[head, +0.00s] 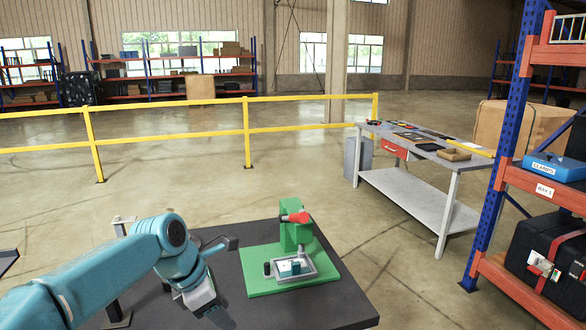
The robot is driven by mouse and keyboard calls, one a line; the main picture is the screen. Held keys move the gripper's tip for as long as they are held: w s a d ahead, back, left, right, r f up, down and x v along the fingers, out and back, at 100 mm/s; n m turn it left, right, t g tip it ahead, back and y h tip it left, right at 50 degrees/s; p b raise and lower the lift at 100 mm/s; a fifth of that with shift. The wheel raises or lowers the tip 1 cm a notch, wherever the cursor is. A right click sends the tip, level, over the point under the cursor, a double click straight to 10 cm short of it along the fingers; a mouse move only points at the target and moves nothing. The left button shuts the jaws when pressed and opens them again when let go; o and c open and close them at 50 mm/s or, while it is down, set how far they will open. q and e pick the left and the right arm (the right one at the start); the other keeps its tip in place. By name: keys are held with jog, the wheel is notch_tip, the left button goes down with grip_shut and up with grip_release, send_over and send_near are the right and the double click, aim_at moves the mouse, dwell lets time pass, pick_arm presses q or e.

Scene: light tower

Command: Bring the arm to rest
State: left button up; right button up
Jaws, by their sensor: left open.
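My left arm (90,275) comes in from the left, teal, bent at a dark round joint above the dark table (335,300). Its gripper (225,284) is over the left part of the table, open, with dark fingers apart and nothing seen between them. It is left of a green fixture (258,286) and apart from it. My right gripper is not in view.
A yellow railing (170,134) crosses behind the table. A grey workbench (410,190) with tools stands right of the railing. A blue and orange rack (500,150) with a blue bin (555,167) and a black case is at the right edge. Open floor lies between.

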pick_arm(q)
jog(key=s+f+m+g, duration=0.15)
jog(key=s+f, duration=0.25)
jog(key=f, duration=0.5)
jog(key=s+a+f+g, duration=0.1)
jog(key=s+f+g, duration=0.1)
jog(key=s+f, duration=0.5)
jog(key=s+f+g, duration=0.2)
jog(key=f, duration=0.9)
jog(key=s+d+f+m+t, duration=0.1)
jog(key=s+f+m+t, duration=0.1)
jog(key=s+f+m, duration=0.3)
jog(key=s+d+f+m+t, duration=0.2)
jog(key=s+f+m, duration=0.3)
jog(key=s+m, duration=0.4)
jog(key=m, duration=0.5)
jog(key=shift+f, duration=0.25)
jog(key=shift+m, duration=0.25)
